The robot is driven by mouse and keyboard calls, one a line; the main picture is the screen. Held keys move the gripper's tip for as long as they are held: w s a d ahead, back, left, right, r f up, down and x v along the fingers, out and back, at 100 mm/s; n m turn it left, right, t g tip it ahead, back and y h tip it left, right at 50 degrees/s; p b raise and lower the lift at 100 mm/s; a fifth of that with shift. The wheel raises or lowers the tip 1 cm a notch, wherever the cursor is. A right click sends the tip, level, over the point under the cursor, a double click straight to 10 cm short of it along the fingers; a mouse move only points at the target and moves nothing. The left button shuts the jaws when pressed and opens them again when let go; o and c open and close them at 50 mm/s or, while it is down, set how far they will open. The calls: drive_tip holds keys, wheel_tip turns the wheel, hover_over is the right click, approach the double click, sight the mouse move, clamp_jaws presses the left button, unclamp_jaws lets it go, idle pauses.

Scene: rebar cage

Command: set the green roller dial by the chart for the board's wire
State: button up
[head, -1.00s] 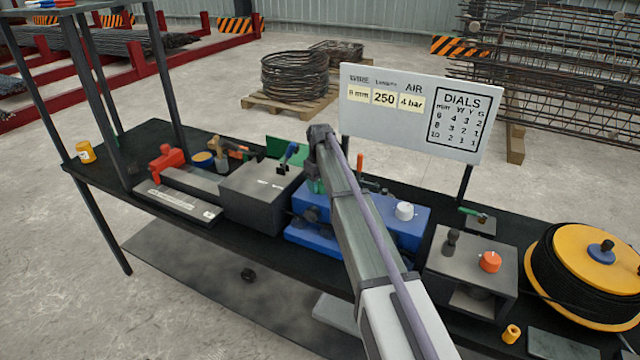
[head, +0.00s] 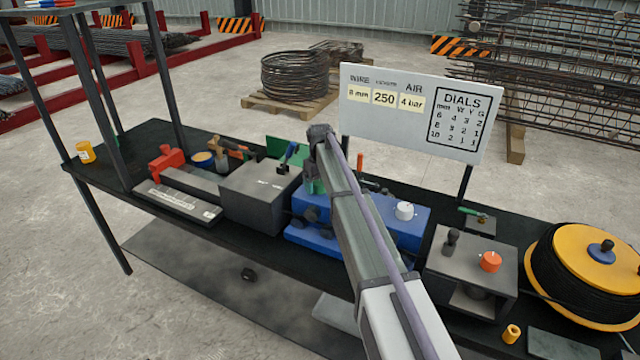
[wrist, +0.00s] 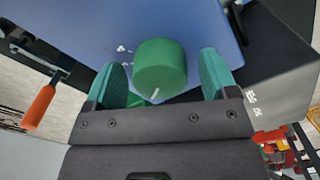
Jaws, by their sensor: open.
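The green roller dial (wrist: 160,64) sits on the blue machine (wrist: 195,22) in the wrist view. A short white mark shows on its edge nearest me, and small white marks lie on the blue face beside it. My gripper (wrist: 166,80) is open, its two green fingers on either side of the dial with gaps showing. In the head view my arm hides the dial. The board (head: 415,112) reads wire 8 mm, length 250, air 4 bar. Its dials chart (head: 459,118) has W, Y, G columns; the 8 mm row looks like 3, 2, 1.
The blue machine also carries a white knob (head: 404,211). A grey box (head: 262,196) stands left of it, and a grey unit with an orange knob (head: 490,261) right. A wire spool (head: 590,262) is at the right end. An orange-handled tool (wrist: 40,106) shows in the wrist view.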

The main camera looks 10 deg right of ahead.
sight(320, 182)
wheel_tip(320, 182, up, 11)
drive_tip(key=p, duration=1)
drive_tip(key=shift+p, duration=0.4)
drive_tip(key=shift+f, duration=0.1)
drive_tip(key=s+f+m+b, duration=0.1)
drive_tip(key=s+f+b, duration=0.2)
drive_tip(key=s, duration=1)
drive_tip(key=s+f+m+b, duration=0.2)
drive_tip(key=s+f+b, duration=0.1)
drive_tip(key=s, duration=1)
drive_tip(key=s+f+m+b, duration=0.1)
drive_tip(key=s+f+b, duration=0.2)
drive_tip(key=s, duration=1)
drive_tip(key=shift+s+m, duration=0.3)
